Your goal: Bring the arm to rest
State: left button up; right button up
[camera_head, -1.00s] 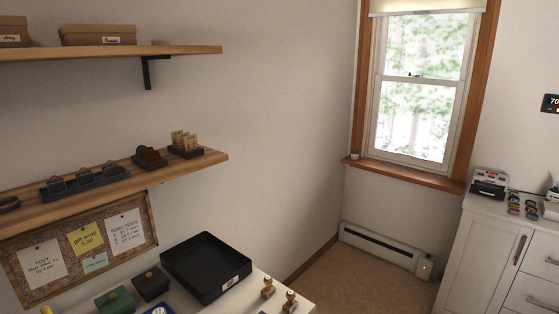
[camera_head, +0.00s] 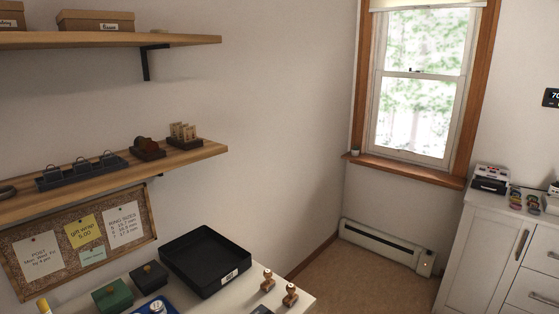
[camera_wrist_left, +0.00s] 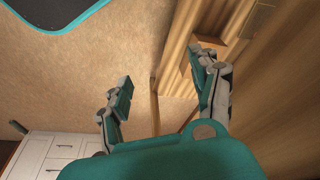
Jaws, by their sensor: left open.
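My left gripper (camera_wrist_left: 160,92) shows in the left wrist view. Its two teal and grey fingers are spread wide apart, with nothing between them. Neither of my arms or grippers shows in the head view, so my right gripper is out of sight.
A white desk (camera_head: 290,309) with a black tray (camera_head: 207,290), a green box (camera_head: 112,296) and wooden-handled stamps (camera_head: 290,295) is at the lower left. Wooden shelves (camera_head: 215,149) jut from the wall above it. A white cabinet (camera_head: 483,245) stands at the right. Floor between is clear.

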pick_arm(q)
jog(key=s+a+f+g+b, duration=0.1)
jog(key=s+f, duration=0.2)
jog(key=f, duration=0.7)
jog(key=s+f+b, duration=0.2)
jog(key=s+f, duration=0.2)
jog(key=f, duration=0.5)
jog(key=s+a+f+b, duration=0.2)
jog(key=s+f, duration=0.9)
jog(key=shift+f+g, duration=0.25)
jog(key=shift+g, duration=0.05)
